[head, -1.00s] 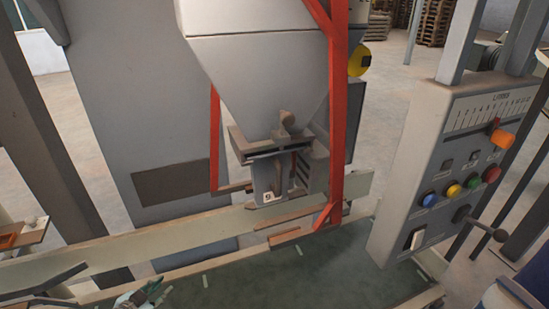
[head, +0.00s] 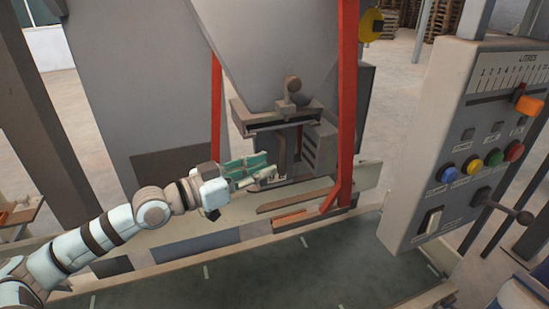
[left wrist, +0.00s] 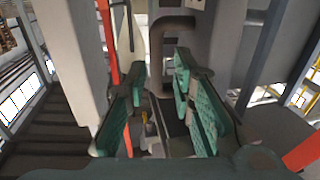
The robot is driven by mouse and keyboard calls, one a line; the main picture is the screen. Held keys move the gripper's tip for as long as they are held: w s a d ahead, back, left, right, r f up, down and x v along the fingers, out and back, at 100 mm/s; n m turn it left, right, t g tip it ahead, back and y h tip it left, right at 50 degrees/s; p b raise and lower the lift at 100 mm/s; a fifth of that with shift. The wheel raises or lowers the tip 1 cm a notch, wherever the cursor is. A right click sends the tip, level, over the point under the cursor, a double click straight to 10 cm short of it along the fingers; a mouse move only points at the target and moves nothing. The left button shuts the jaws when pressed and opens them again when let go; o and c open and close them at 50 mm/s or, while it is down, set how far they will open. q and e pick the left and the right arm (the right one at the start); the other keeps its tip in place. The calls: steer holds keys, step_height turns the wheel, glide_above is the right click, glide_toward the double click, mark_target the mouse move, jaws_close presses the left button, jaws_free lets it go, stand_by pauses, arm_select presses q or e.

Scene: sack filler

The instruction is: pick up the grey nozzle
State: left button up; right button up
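A grey spout (head: 303,167) hangs under the hopper; I take it for the grey nozzle, but no separate nozzle can be made out with certainty. My left gripper (head: 268,167) reaches in from the left, its green-padded fingers pointing at the spout and hiding part of it. In the left wrist view the fingers (left wrist: 160,78) are apart, with nothing seen clamped between them. A dark grey bent bar (left wrist: 172,22) stands ahead of the fingertips there. Whether the fingers touch the spout cannot be told. My right gripper is not in view.
The grey hopper (head: 270,50) stands above, with red uprights (head: 347,100) beside the spout. A pale rail (head: 370,176) crosses below it. A control panel (head: 470,150) with coloured buttons and a lever stands at right. The dark green surface (head: 290,270) in front looks clear.

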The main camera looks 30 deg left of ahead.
mark_target(283, 169)
arm_select(q)
steer(key=p+x, duration=0.1)
steer(key=x, duration=0.4)
steer(key=shift+d, duration=0.15)
steer(key=shift+w+d+f, duration=0.15)
steer(key=shift+w+d, duration=0.1)
steer(key=shift+w, duration=0.1)
steer(key=shift+s, duration=0.1)
jaws_close()
